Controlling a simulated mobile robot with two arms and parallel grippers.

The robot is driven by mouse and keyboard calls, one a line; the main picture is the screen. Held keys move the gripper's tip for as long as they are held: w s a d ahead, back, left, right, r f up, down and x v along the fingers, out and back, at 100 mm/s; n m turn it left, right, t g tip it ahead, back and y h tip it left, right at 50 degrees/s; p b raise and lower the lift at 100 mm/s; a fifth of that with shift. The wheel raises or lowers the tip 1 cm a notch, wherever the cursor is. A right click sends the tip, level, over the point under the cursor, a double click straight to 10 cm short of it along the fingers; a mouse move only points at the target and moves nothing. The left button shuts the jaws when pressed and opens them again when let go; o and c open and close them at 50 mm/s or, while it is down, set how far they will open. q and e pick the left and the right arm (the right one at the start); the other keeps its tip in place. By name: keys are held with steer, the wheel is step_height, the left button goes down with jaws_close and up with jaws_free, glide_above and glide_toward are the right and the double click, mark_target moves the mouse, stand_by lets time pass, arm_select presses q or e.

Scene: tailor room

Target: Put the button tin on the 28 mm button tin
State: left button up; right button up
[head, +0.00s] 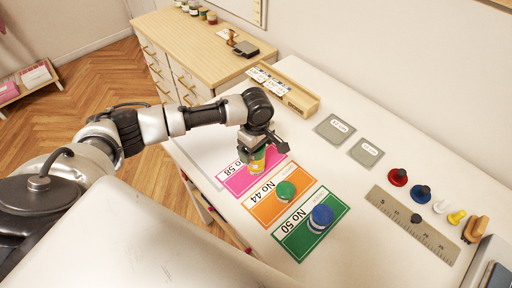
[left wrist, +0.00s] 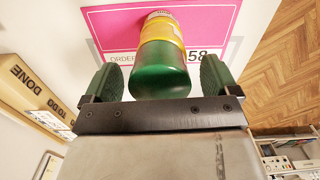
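A green-topped cylinder with a yellow band (head: 257,165) stands on the pink No 58 card (head: 235,181). In the left wrist view this cylinder (left wrist: 160,68) lies between the two green finger pads of my left gripper (left wrist: 158,82), with a gap showing on each side. My left gripper (head: 263,149) is open around it. A green-topped round thing (head: 286,190) stands on the orange No 44 card (head: 262,210), and a blue-topped one (head: 321,216) on the green No 50 card (head: 294,243). I cannot read which is the 28 mm button tin. My right gripper is out of view.
Two grey labelled squares (head: 335,128) lie further back. A wooden card holder (head: 295,98) stands at the back left. A ruler (head: 408,226), red and blue knobbed pieces (head: 397,177) and small pegs (head: 457,216) are at the right. The table's middle is clear.

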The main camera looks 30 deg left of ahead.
arm_select(q)
steer(key=c, duration=1.1)
steer(key=shift+r, duration=0.15)
